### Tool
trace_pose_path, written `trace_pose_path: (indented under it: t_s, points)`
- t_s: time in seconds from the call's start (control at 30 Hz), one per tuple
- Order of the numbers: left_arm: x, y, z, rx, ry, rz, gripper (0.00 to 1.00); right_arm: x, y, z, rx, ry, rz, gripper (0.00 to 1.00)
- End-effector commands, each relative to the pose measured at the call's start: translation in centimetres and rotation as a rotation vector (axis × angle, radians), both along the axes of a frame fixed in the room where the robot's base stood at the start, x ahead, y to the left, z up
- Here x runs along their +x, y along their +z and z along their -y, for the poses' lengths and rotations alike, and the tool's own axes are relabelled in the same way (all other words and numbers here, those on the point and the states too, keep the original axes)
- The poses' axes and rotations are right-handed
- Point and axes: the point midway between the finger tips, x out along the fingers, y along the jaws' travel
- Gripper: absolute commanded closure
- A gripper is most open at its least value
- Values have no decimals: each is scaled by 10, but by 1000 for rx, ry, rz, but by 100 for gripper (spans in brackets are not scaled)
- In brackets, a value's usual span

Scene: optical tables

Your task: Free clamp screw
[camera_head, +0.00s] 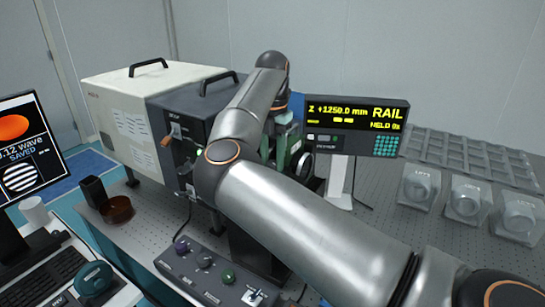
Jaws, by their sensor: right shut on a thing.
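My right arm crosses the middle of the view, from the lower right up to the left and then back down. My right gripper (287,122) is at its end, over a green mount (290,143) on the optical table, left of the readout. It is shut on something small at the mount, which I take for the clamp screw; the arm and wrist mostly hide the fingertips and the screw. A dark round knob (304,165) shows at the mount's right side. My left gripper is not in view.
A readout (356,125) shows "Z +1250.0 mm", "RAIL" and "HELD". A white and dark instrument box (125,115) stands at left. A control box with knobs (215,278) is in front. Clear holders (467,195) and a tray (470,155) are at right. A monitor and keyboard are at far left.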

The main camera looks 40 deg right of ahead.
Motion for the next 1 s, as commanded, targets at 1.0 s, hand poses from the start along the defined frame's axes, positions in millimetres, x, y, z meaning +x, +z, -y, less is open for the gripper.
trace_pose_path:
  t_s: [1.0]
  points:
    - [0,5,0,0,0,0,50,0,1,0,-1,-490,1,100]
